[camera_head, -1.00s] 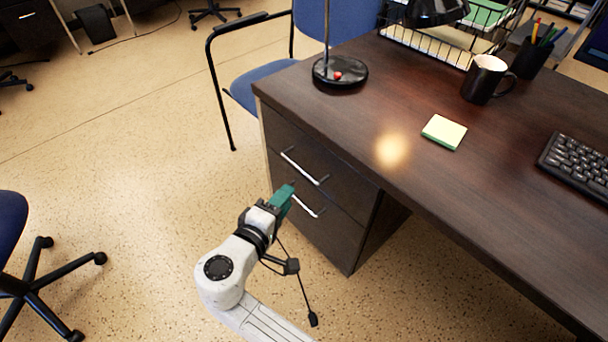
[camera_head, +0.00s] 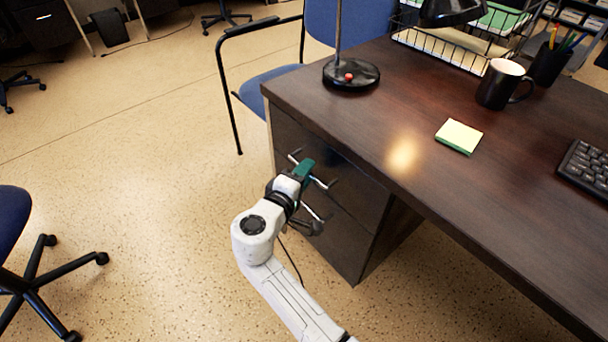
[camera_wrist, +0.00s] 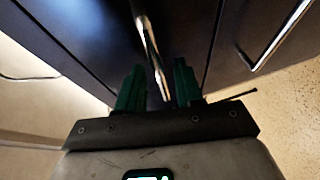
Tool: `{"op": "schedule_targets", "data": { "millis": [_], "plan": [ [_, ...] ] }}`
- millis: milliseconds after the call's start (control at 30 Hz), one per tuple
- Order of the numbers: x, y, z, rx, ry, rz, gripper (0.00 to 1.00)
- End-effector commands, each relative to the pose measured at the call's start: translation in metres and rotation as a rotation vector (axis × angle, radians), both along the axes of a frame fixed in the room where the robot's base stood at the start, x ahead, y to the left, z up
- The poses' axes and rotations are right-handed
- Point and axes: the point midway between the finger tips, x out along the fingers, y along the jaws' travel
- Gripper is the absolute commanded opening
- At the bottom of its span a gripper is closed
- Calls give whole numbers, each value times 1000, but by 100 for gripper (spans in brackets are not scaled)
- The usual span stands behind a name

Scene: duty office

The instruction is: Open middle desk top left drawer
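The dark desk's top drawer (camera_head: 342,176) is flush with the desk front in the head view. Its silver bar handle (camera_head: 320,183) is partly covered by my gripper (camera_head: 305,167). In the wrist view, my gripper (camera_wrist: 158,80) shows two green fingers apart, with the handle (camera_wrist: 150,45) running into the gap between them. The fingers straddle the bar and do not appear clamped on it. The lower drawer (camera_head: 335,235) also looks shut, and its handle (camera_wrist: 282,36) is at the right of the wrist view.
The desktop (camera_head: 400,115) holds a lamp base (camera_head: 352,75), a sticky-note pad (camera_head: 459,136), a black mug (camera_head: 500,84) and a keyboard (camera_head: 588,162). A blue armchair (camera_head: 268,88) stands behind the desk's left end. A swivel chair (camera_head: 12,225) is at far left. Floor left of the drawers is clear.

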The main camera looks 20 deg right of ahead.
Motion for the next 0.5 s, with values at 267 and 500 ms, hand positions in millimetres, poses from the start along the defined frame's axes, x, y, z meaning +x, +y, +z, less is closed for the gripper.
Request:
{"op": "schedule_targets", "data": {
  "millis": [267,500],
  "plan": [
    [0,0,0,0,0,0,31],
    [0,0,0,0,0,0,8]
  ]
}}
